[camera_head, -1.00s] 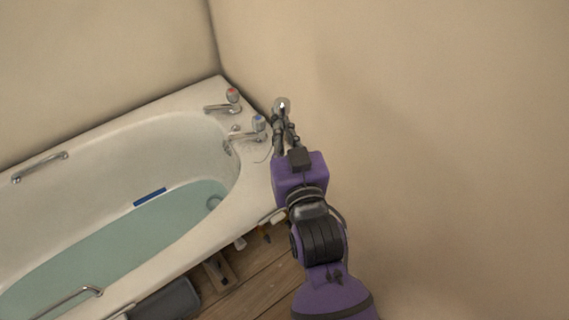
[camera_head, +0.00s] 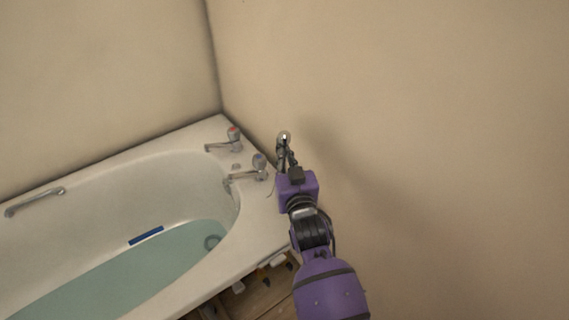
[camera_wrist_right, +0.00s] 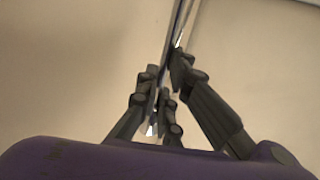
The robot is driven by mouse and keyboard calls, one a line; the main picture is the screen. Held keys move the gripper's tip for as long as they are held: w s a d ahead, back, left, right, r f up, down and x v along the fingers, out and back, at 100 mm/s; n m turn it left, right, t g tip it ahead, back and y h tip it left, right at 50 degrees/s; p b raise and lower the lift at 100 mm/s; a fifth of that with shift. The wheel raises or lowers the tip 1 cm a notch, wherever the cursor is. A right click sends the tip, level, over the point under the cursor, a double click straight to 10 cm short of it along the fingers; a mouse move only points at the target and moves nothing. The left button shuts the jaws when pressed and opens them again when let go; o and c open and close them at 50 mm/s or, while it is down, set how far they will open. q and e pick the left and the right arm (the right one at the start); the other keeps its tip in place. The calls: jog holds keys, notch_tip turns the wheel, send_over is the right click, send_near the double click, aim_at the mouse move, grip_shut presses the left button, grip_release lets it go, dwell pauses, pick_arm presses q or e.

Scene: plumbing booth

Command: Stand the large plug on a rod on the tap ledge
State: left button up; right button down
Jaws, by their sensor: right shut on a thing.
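My right gripper (camera_head: 284,158) is shut on the large plug on a rod, beside the wall at the tap end of the bath. The plug's shiny round end (camera_head: 284,137) shows past the fingertips in the head view. In the right wrist view, the thin bright rod (camera_wrist_right: 182,28) runs up from between the dark fingers (camera_wrist_right: 166,85). The tap ledge (camera_head: 264,212) is the white bath end with the taps. The plug appears apart from the ledge; its height above it is hard to judge. My left gripper is not in view.
The bath holds greenish water (camera_head: 120,280) and a blue object (camera_head: 146,236). The plain wall (camera_head: 430,120) rises close on the right.

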jog(key=shift+f, duration=1.55)
jog(key=c, duration=2.4)
grip_release()
jog(key=shift+f+b, duration=0.15)
jog(key=shift+b, duration=0.15)
jog(key=o, duration=0.5)
jog(key=shift+r, duration=0.3)
jog(key=p, duration=0.1)
send_near(285, 163)
jog(key=shift+v, duration=0.9)
jog(key=shift+f, duration=0.15)
